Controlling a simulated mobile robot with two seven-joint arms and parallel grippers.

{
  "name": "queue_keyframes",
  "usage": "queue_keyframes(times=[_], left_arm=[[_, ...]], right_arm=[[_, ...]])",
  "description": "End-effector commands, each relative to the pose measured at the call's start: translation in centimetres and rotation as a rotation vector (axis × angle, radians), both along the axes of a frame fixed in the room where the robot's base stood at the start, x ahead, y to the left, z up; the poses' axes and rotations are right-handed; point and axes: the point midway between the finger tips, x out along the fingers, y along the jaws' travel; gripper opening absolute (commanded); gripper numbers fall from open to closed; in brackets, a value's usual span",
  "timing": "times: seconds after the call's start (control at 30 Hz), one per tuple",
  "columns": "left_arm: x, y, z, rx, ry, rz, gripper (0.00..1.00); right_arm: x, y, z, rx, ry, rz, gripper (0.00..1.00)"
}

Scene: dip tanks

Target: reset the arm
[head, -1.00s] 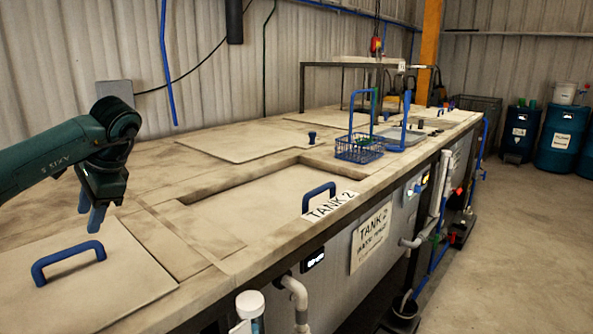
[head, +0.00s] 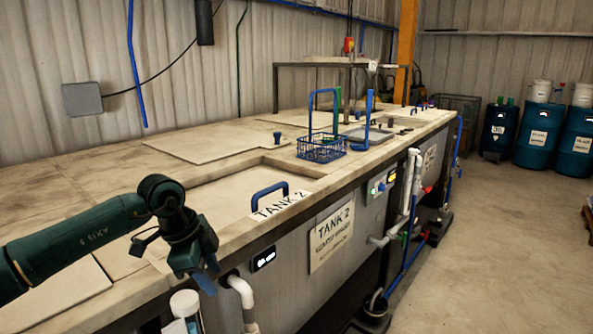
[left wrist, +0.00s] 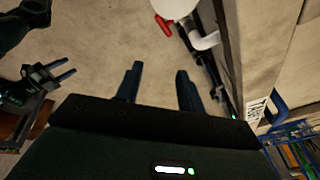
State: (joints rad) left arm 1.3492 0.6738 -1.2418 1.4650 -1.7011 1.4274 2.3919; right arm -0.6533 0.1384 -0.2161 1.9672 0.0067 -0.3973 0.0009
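My left arm comes in from the left in the head view. Its dark green gripper (head: 206,284) hangs with its blue-grey fingers pointing down, over or in front of the tank bench's front edge. In the left wrist view, the left gripper (left wrist: 160,68) has its two fingers well apart, with only floor showing between them. Nothing is held. My right gripper (left wrist: 67,68) shows at the left of the left wrist view, its two fingers apart and empty. It is out of the head view.
The long bench (head: 75,205) has a TANK 2 lid with a blue handle (head: 270,188) and a blue wire basket (head: 320,150) behind it. A white-capped pipe (head: 185,305) stands along the front, below the left gripper. Drums (head: 538,130) stand far right; the floor (head: 490,240) is mostly clear.

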Motion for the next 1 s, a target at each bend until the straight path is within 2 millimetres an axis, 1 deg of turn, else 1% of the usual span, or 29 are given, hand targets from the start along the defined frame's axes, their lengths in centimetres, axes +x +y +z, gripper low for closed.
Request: queue_keyframes(times=[0.03, 0.07, 0.1, 0.17, 0.2, 0.23, 0.27, 0.3, 0.37, 0.4, 0.47, 0.5, 0.53, 0.57, 0.6, 0.67, 0.7, 0.77, 0.8, 0.83, 0.87, 0.9, 0.97, 1.0], left_arm=[[-1.3, -4.0, -1.2, -0.123, -0.012, -0.111, 0.39], [-1.9, -6.2, -1.4, -0.202, -0.03, -0.169, 0.39], [-3.0, -9.1, -1.5, -0.313, -0.057, -0.242, 0.39], [-4.7, -13.4, -1.0, -0.497, -0.111, -0.335, 0.39], [-6.0, -16.0, -0.2, -0.635, -0.16, -0.381, 0.39], [-6.9, -17.9, 0.8, -0.743, -0.202, -0.402, 0.39], [-7.7, -19.3, 1.8, -0.845, -0.25, -0.411, 0.39], [-8.5, -20.7, 3.4, -0.977, -0.316, -0.401, 0.39], [-9.2, -21.9, 5.7, -1.154, -0.422, -0.346, 0.39], [-9.3, -21.9, 7.2, -1.255, -0.496, -0.28, 0.39], [-9.0, -21.2, 8.9, -1.373, -0.603, -0.146, 0.39], [-8.6, -20.1, 9.7, -1.43, -0.669, -0.034, 0.39], [-8.2, -19.1, 10.0, -1.457, -0.714, 0.058, 0.39], [-7.8, -17.9, 10.0, -1.472, -0.755, 0.158, 0.39], [-7.2, -16.1, 9.6, -1.473, -0.801, 0.295, 0.39], [-6.5, -13.2, 8.2, -1.434, -0.846, 0.51, 0.39], [-6.3, -11.1, 6.7, -1.382, -0.858, 0.652, 0.39], [-6.6, -8.0, 3.7, -1.27, -0.847, 0.853, 0.39], [-7.1, -6.0, 1.3, -1.177, -0.821, 0.973, 0.39], [-7.8, -4.7, -0.4, -1.104, -0.792, 1.05, 0.39], [-8.6, -3.5, -2.3, -1.029, -0.756, 1.118, 0.39], [-10.0, -2.1, -4.6, -0.93, -0.703, 1.194, 0.39], [-12.3, -0.4, -7.8, -0.788, -0.612, 1.278, 0.39], [-14.0, 0.4, -9.6, -0.702, -0.551, 1.314, 0.39]], right_arm=[[0.0, 0.1, 0.0, 0.004, 0.0, -0.003, 0.48], [0.0, 0.1, 0.0, 0.004, 0.0, -0.003, 0.48], [0.0, 0.1, 0.0, 0.004, 0.0, -0.003, 0.48], [0.0, 0.0, 0.0, 0.003, 0.001, -0.004, 0.48], [0.0, 0.0, 0.0, 0.003, 0.001, -0.005, 0.48], [0.0, 0.0, 0.0, 0.002, 0.001, -0.004, 0.48], [0.0, 0.0, 0.0, 0.002, 0.001, -0.004, 0.48], [0.0, 0.0, 0.0, 0.002, 0.001, -0.004, 0.48], [0.0, 0.0, 0.0, 0.001, 0.0, -0.005, 0.48], [0.0, -0.1, 0.0, 0.0, 0.0, -0.004, 0.48], [0.0, -0.1, 0.0, -0.001, 0.001, -0.004, 0.48], [0.0, -0.2, 0.0, -0.003, 0.0, -0.003, 0.48], [0.0, -0.2, -0.1, -0.003, 0.001, -0.003, 0.48], [0.0, -0.2, -0.1, -0.004, 0.001, -0.002, 0.48], [0.0, -0.3, -0.1, -0.004, 0.001, -0.002, 0.48], [0.0, -0.3, -0.1, -0.005, 0.001, -0.003, 0.48], [0.0, -0.3, -0.1, -0.006, 0.002, -0.002, 0.48], [0.0, -0.3, -0.1, -0.006, 0.002, -0.002, 0.48], [0.0, -0.3, -0.1, -0.006, 0.002, -0.002, 0.48], [0.0, -0.3, -0.1, -0.006, 0.002, -0.002, 0.48], [0.0, -0.3, -0.1, -0.006, 0.002, -0.002, 0.48], [0.0, -0.3, -0.1, -0.006, 0.002, -0.002, 0.48], [0.0, -0.3, -0.1, -0.006, 0.002, -0.002, 0.48], [0.0, -0.3, -0.1, -0.006, 0.002, -0.002, 0.48]])
